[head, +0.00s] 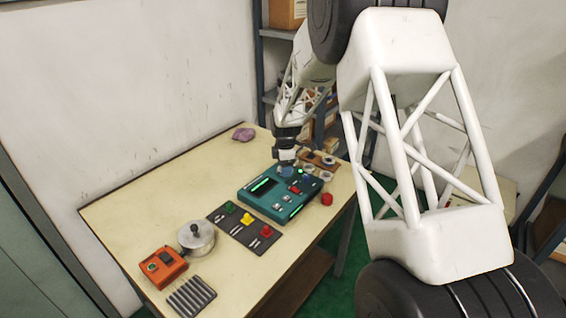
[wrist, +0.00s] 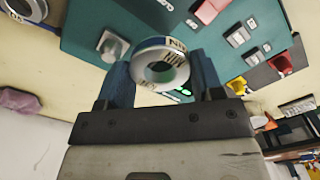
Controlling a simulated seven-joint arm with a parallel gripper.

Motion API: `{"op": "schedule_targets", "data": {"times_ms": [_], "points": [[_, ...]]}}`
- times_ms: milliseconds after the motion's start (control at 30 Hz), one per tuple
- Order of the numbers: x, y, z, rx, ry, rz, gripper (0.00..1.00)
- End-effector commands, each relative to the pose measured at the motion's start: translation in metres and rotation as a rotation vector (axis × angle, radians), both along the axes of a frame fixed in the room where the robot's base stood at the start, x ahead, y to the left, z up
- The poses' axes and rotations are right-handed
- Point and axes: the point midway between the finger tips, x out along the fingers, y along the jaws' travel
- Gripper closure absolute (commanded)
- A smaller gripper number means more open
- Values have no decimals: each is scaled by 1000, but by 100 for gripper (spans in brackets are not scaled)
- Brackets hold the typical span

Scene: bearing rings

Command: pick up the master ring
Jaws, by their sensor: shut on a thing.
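The master ring (wrist: 143,66) is a silver metal ring with a pale lettered band; most of its lettering is too small to read. In the wrist view, my gripper (wrist: 162,72) is shut on it, with a blue finger on each side and the ring's hole facing the camera. In the head view, my gripper (head: 286,158) is at the far end of the teal instrument box (head: 262,205), beside the ring board. The held ring is hard to make out there. I cannot tell its exact height above the surface below.
A brown board (head: 318,158) with other rings lies just right of my gripper. A red knob-like part (head: 327,199) is nearby. The table's left side is clear.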

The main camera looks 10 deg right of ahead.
Motion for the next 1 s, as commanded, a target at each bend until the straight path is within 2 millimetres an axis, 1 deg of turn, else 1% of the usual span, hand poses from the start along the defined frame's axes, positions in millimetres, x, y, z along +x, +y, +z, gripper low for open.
{"op": "schedule_targets", "data": {"times_ms": [33, 200, 500, 700, 1000], "points": [[-9, -1, 2, 0, 0, 0, 76], [-36, -3, 4, 0, -1, 0, 76], [-76, -6, 8, 0, -1, 0, 76], [-91, -7, 9, 0, -1, 0, 76], [-97, -8, 9, 0, -1, 0, 76]]}}
